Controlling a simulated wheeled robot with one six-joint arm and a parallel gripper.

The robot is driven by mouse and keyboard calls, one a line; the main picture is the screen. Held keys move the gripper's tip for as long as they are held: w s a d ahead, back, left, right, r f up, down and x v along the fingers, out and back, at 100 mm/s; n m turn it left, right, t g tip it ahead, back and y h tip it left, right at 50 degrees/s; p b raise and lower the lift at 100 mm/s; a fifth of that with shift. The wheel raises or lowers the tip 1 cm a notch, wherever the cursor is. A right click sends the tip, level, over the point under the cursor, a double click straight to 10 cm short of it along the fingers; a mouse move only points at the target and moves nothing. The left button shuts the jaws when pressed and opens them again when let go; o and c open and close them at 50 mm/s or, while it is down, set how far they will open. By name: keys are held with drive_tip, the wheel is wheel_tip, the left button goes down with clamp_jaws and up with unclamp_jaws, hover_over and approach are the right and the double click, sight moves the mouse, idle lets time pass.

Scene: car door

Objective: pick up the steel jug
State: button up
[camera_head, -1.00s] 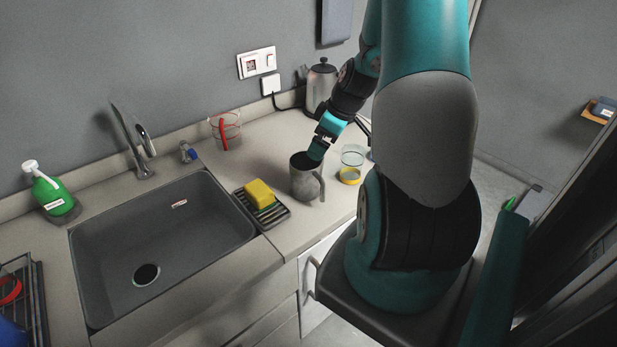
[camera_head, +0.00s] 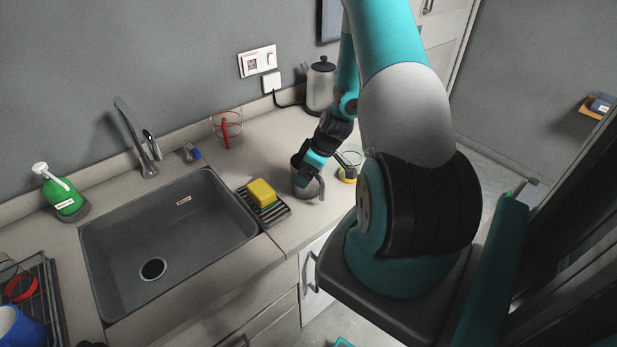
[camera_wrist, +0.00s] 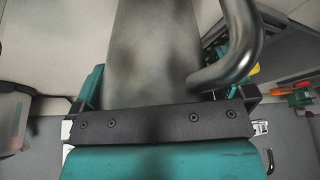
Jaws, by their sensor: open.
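The grey steel jug (camera_head: 306,193) stands upright on the counter, right of the sponge, with its handle toward the right. My gripper (camera_head: 304,179) is down at the jug, in front of its body and hiding part of its rim in the head view. In the wrist view the jug's body (camera_wrist: 155,50) fills the space before the palm, between the open fingers, with its curved handle (camera_wrist: 250,35) on the right. I cannot tell whether either finger touches it.
Counter is bare behind the jug.

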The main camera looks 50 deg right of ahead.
drive_tip(key=c, duration=0.8)
